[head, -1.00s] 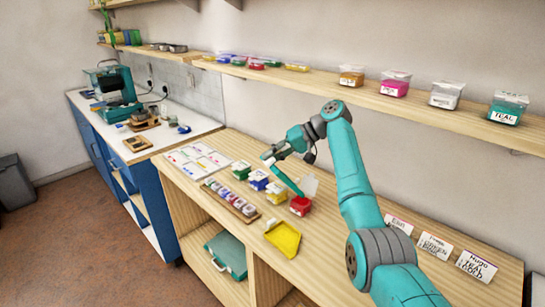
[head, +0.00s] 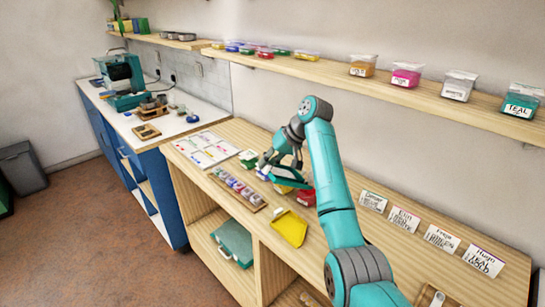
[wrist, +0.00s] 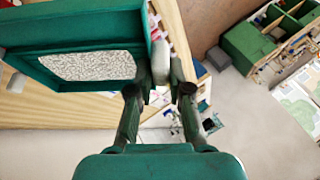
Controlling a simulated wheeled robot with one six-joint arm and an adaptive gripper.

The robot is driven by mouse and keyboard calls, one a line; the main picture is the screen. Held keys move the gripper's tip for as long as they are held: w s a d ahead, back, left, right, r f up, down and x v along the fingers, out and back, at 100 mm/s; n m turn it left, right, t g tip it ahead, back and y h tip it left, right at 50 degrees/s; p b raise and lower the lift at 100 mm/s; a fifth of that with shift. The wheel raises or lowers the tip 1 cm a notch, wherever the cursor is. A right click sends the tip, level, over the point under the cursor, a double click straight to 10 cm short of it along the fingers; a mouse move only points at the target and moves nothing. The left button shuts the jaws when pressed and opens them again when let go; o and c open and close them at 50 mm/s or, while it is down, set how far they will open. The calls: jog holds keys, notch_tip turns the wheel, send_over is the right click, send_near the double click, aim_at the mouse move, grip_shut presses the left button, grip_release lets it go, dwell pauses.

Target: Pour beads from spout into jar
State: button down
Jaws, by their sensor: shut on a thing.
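My gripper (head: 274,161) is shut on a green tray (head: 288,175), above the row of jars on the bench. In the wrist view my gripper (wrist: 158,86) is at the edge of the tray (wrist: 85,48), which holds a patch of silvery-white beads (wrist: 88,66). A red jar (head: 306,198) stands just right of and below the tray. A green jar (head: 248,157) stands to its left. Other jars below are partly hidden by the tray and arm. I cannot make out the tray's spout or any beads falling.
A yellow tray (head: 289,229) lies at the bench's front edge, beside a rack of small pots (head: 236,189). White name cards (head: 404,220) stand on the right. Lidded jars, including a teal one (head: 520,101), line the shelf (head: 400,93) above.

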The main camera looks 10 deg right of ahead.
jog(key=shift+s+a+f+n+t+h, duration=0.2)
jog(key=shift+s+a+f+h, duration=0.05)
jog(key=shift+a+f+h, duration=0.7)
jog(key=shift+s+a+f+n+t+h, duration=0.25)
jog(key=shift+a+f+h, duration=0.45)
jog(key=shift+f, duration=0.3)
jog(key=shift+s+a+r+t+h, duration=0.2)
jog(key=shift+a+r+h, duration=0.15)
jog(key=shift+r, duration=0.2)
jog(key=shift+s+a+r+t+h, duration=0.1)
jog(key=shift+s+a+r+h, duration=0.1)
jog(key=shift+a+r+h, duration=0.25)
jog(key=shift+d, duration=0.1)
